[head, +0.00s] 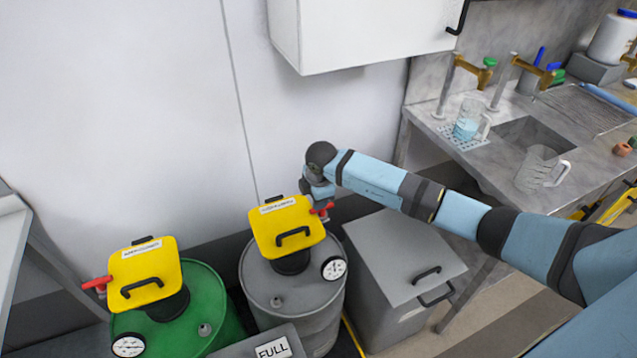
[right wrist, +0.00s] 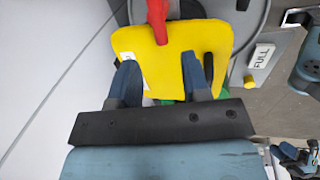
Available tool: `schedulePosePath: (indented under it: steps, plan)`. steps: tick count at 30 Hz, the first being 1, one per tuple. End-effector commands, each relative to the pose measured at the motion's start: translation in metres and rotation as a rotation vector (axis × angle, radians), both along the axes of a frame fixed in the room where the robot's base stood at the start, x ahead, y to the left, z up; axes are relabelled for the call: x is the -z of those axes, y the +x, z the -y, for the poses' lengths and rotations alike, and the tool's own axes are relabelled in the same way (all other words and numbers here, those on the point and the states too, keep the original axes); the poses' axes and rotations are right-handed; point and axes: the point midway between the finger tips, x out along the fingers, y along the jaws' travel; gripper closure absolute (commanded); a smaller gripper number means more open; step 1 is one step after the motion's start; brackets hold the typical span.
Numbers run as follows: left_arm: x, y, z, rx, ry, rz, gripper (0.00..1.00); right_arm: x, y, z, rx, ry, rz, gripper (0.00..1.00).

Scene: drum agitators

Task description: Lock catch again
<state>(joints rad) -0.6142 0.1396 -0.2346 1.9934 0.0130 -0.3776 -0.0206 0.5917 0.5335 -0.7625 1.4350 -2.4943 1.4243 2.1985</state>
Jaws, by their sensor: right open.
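A grey drum (head: 262,282) carries a yellow head (head: 284,228) with a black handle, a label and a red catch (head: 322,210) at its right side. A green drum (head: 215,325) to the left carries a similar yellow head (head: 147,273) with a red catch (head: 97,284) sticking out left. My right gripper (head: 319,190) is just behind the grey drum's red catch. In the right wrist view my right gripper (right wrist: 160,62) is open, with the yellow head (right wrist: 175,42) beyond its fingers and the red catch (right wrist: 157,22) ahead of the gap. Whether they touch is unclear.
A grey lidded bin (head: 395,255) stands right of the grey drum. A FULL sign (head: 272,349) is in front. A white cabinet (head: 360,35) hangs above. A sink counter (head: 490,150) with beakers is at the right. The wall is close behind the drums.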

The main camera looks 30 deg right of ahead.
Motion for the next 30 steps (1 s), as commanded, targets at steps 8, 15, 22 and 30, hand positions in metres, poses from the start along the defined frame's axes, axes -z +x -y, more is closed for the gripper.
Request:
schedulePosePath:
  steps: [8,15,22,30]
  plan:
    - [0.007,0.000,0.000,0.000,0.001,-0.002,0.60,-0.056,-0.011,0.000,0.000,0.000,0.003,0.57]
    - [0.008,0.000,0.000,0.000,0.001,-0.002,0.60,-0.076,-0.015,0.000,0.001,-0.001,0.001,0.57]
    - [0.007,0.000,0.000,0.000,0.000,0.000,0.60,-0.077,-0.015,-0.001,0.001,-0.001,0.000,0.57]
    - [0.006,0.000,0.000,0.000,-0.001,0.002,0.60,-0.077,-0.016,-0.001,0.000,0.001,-0.001,0.57]
